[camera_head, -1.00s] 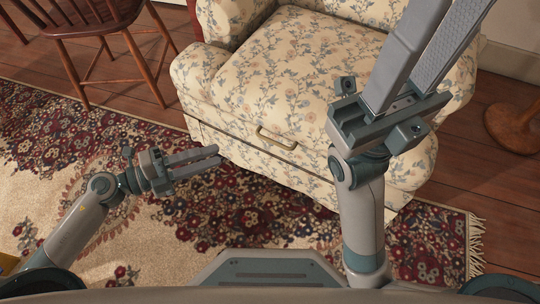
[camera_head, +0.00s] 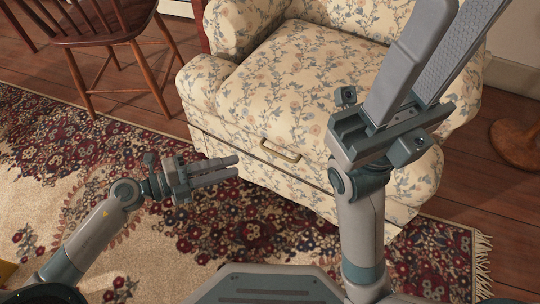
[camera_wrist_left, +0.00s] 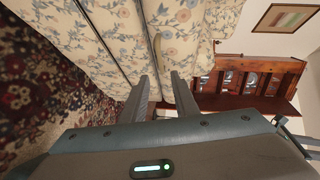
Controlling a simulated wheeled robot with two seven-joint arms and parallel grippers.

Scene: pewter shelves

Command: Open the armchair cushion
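The floral armchair (camera_head: 215,85) stands ahead, with its thick seat cushion (camera_head: 285,75) flat in place. A pale brass handle (camera_head: 281,150) is fixed on the front below the cushion's edge; I see no gap opened there. My left gripper (camera_head: 237,166) is open and empty, its fingers pointing at the chair front, a short way left of the handle and apart from it. In the left wrist view the handle (camera_wrist_left: 158,50) shows ahead, between the lines of the two fingers. My right gripper (camera_head: 465,8) is raised close to the head camera, open and empty, partly hiding the chair's right side.
A wooden chair (camera_head: 100,25) stands at the upper left. A round wooden base (camera_head: 518,142) stands on the floor at the right. A patterned rug (camera_head: 90,150) covers the floor before the armchair. The left wrist view shows a wooden piece of furniture (camera_wrist_left: 250,72) beyond.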

